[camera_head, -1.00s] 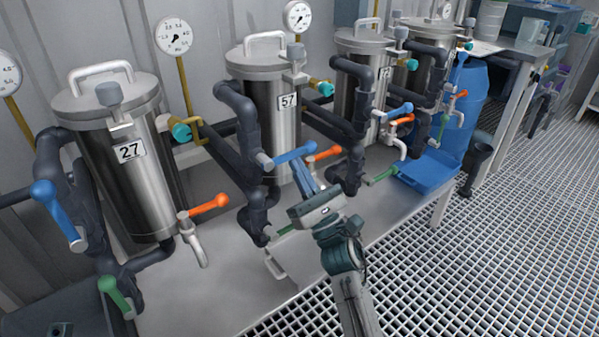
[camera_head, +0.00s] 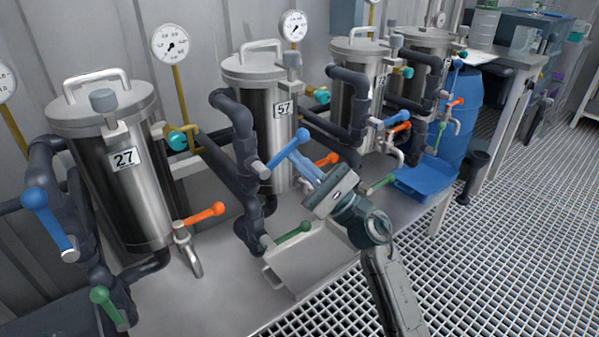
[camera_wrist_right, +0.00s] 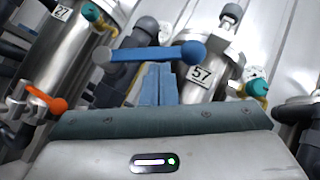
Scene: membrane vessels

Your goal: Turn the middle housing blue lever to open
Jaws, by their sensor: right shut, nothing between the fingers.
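The blue lever (camera_head: 286,150) sits on the dark pipe beside the housing labelled 57 (camera_head: 284,110). It slants up to the right from its pivot, ending in a round knob. My right gripper (camera_head: 297,160) is shut and empty, with its blue fingers just below and against or very near the lever. In the right wrist view, the same lever (camera_wrist_right: 150,54) crosses above the closed fingertips (camera_wrist_right: 155,70), which reach its lower edge; firm contact cannot be told. My left gripper is not in view.
An orange lever (camera_head: 327,160) lies just behind my fingers and a green lever (camera_head: 293,232) below. Housing 27 (camera_head: 123,160) stands left, with its own blue lever (camera_head: 48,215). More housings stand right, near a blue barrel (camera_head: 460,105). The grated floor (camera_head: 500,250) in front is open.

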